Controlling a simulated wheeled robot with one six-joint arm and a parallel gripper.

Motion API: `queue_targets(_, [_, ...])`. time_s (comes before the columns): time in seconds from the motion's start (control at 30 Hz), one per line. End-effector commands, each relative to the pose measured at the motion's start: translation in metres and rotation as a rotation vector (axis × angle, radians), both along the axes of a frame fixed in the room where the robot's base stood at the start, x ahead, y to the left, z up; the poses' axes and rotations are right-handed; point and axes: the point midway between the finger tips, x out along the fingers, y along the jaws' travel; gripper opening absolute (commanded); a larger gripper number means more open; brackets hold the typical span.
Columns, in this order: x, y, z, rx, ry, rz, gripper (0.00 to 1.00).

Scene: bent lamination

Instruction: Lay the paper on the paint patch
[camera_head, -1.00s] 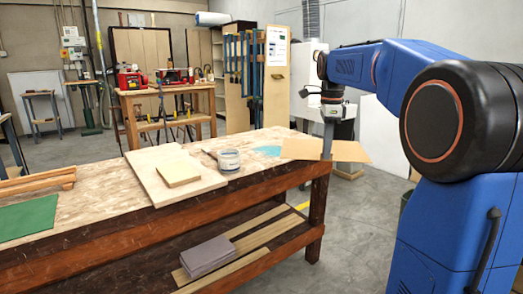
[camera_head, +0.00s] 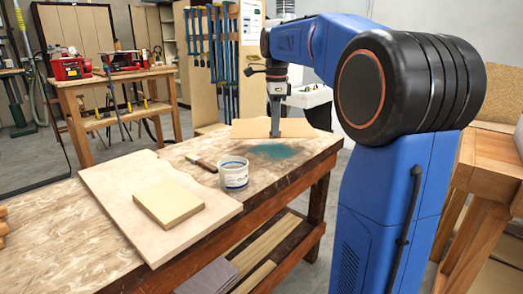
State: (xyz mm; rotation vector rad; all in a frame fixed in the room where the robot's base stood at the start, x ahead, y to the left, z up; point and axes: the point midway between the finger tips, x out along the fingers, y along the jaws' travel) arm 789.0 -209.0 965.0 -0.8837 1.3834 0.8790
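The tan sheet of paper (camera_head: 250,128) is at the far edge of the bench, behind the teal paint patch (camera_head: 272,151). My gripper (camera_head: 275,133) points down at the middle of the sheet and appears shut on it. The fingertips are small, and their contact with the sheet is hard to make out. The patch lies on the bench top near its far right end and is bare in view. I cannot tell whether the sheet's lower edge touches the bench.
Another wooden bench (camera_head: 490,170) is at the right.

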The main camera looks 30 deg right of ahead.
Motion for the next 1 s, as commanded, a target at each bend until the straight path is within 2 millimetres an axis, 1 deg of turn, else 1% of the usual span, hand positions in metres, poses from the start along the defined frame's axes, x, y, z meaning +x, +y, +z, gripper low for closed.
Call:
queue_targets(0.07, [-0.001, 0.000, -0.008, 0.001, 0.002, 0.000, 0.00])
queue_targets(0.2, [-0.001, 0.000, -0.032, 0.001, 0.004, 0.000, 0.00])
queue_targets(0.3, [-0.001, 0.000, -0.046, 0.001, 0.003, 0.000, 0.00])
queue_targets(0.4, [-0.001, 0.000, -0.054, 0.001, 0.002, 0.000, 0.00])
queue_targets(0.57, [0.000, 0.000, -0.063, 0.000, 0.001, 0.000, 0.00])
queue_targets(0.8, [-0.001, 0.000, -0.094, 0.001, 0.002, 0.000, 0.00])
queue_targets(0.9, [0.000, 0.000, -0.099, 0.000, 0.001, 0.000, 0.00])
queue_targets(1.0, [0.000, 0.000, -0.099, 0.000, 0.000, 0.000, 0.00])
